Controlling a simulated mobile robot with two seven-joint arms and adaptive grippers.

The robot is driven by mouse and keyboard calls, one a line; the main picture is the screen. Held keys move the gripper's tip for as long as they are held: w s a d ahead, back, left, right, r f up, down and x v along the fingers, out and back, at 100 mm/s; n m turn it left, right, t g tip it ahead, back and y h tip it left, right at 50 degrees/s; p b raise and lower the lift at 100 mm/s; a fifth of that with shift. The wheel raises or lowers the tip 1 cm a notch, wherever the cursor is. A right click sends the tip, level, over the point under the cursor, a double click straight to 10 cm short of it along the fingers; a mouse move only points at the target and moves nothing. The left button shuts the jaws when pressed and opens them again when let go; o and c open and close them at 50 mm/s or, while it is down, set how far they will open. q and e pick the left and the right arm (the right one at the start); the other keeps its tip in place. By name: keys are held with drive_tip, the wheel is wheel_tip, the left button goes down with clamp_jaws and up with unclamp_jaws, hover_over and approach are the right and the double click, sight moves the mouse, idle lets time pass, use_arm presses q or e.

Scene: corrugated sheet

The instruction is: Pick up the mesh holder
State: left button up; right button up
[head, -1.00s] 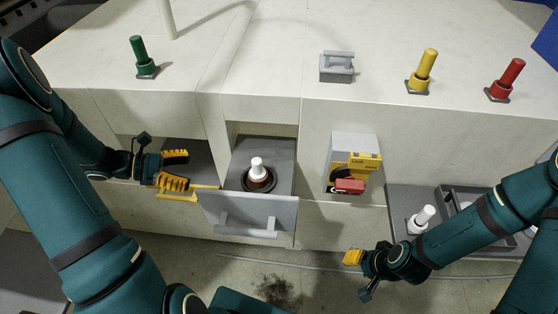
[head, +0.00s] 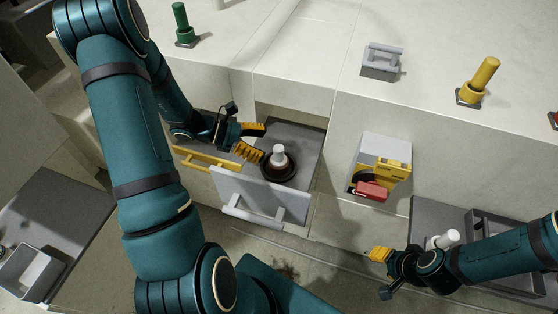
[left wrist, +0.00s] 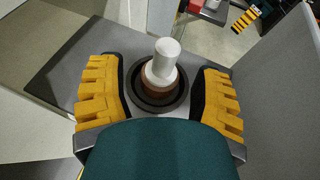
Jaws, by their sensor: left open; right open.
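A white-topped holder with a brown lower part (head: 279,157) stands upright in a dark round base (head: 277,171) inside the open grey drawer (head: 262,198). I take it as the mesh holder, though no mesh can be made out. My left gripper (head: 255,140) is open just left of it, fingers pointing towards it. In the left wrist view, the holder (left wrist: 162,65) stands between and slightly beyond the two yellow fingers (left wrist: 160,82), touching neither. My right gripper (head: 379,255) is open and empty, low in front of the cabinet.
A similar white-topped piece (head: 443,239) is on the grey tray at right, partly behind my right arm. A yellow-handled drawer (head: 206,158) is left of the grey one. A red-and-yellow switch box (head: 382,168) is on the cabinet front. Green (head: 182,25) and yellow (head: 479,82) posts stand on top.

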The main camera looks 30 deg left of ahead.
sight(279, 151)
use_arm(q)
drive_tip(key=x, duration=0.4)
drive_tip(key=shift+s+d+f, duration=0.15)
drive_tip(key=shift+s+d, duration=0.05)
drive_tip(key=shift+d, duration=0.25)
drive_tip(key=shift+w+d+f, duration=0.2)
drive_tip(key=shift+w+d, duration=0.1)
drive_tip(key=shift+d, duration=0.05)
clamp_jaws()
